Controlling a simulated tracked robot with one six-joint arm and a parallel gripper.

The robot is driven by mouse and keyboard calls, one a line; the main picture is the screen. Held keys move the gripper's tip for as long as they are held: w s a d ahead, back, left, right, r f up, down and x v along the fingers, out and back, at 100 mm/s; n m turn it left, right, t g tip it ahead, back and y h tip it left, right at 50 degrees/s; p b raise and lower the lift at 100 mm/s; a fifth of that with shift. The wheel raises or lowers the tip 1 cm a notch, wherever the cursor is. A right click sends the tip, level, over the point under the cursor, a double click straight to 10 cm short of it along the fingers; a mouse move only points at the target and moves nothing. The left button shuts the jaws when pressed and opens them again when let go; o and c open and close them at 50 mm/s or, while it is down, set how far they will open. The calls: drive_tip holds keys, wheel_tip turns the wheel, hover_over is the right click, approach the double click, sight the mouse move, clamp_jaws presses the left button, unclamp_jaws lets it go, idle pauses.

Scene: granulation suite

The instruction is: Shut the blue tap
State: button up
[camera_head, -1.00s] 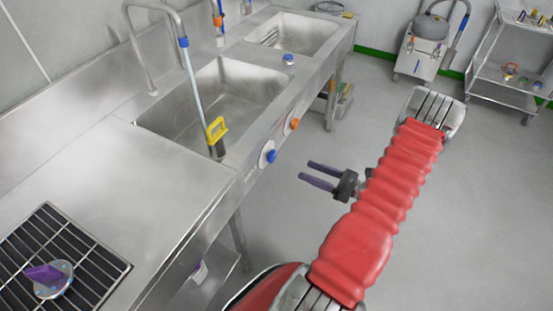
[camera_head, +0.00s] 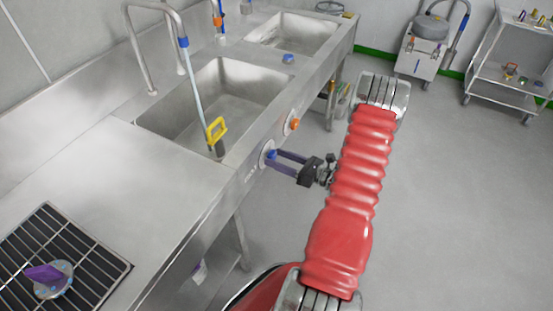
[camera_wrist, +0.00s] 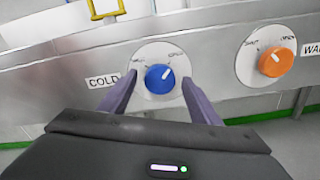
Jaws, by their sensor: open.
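The blue tap (camera_wrist: 160,78) is a round knob on a white dial on the sink's front panel, with a "COLD" label (camera_wrist: 103,81) to its left. Its white pointer mark points up and to the right, toward small dial lettering too blurred to read surely. In the head view the blue tap (camera_head: 271,154) is partly covered by my fingers. My gripper (camera_head: 277,160) is open at the panel. In the wrist view its purple fingers (camera_wrist: 159,82) are on the left and right of the knob, with gaps showing on both sides. I cannot tell how deep they reach.
An orange knob (camera_wrist: 275,62) on its own dial is close to the right of the blue one. A yellow-handled hose nozzle (camera_head: 216,130) hangs at the near sink basin (camera_head: 235,90). The floor (camera_head: 440,200) to the right is clear.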

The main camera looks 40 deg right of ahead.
drive_tip(key=shift+w+a, duration=0.15)
drive_tip(key=shift+w, duration=0.2)
drive_tip(key=shift+c, duration=0.3)
drive_tip(key=c, duration=0.9)
drive_tip(key=shift+a, duration=0.25)
drive_tip(key=shift+c, duration=0.5)
drive_tip(key=shift+d, duration=0.2)
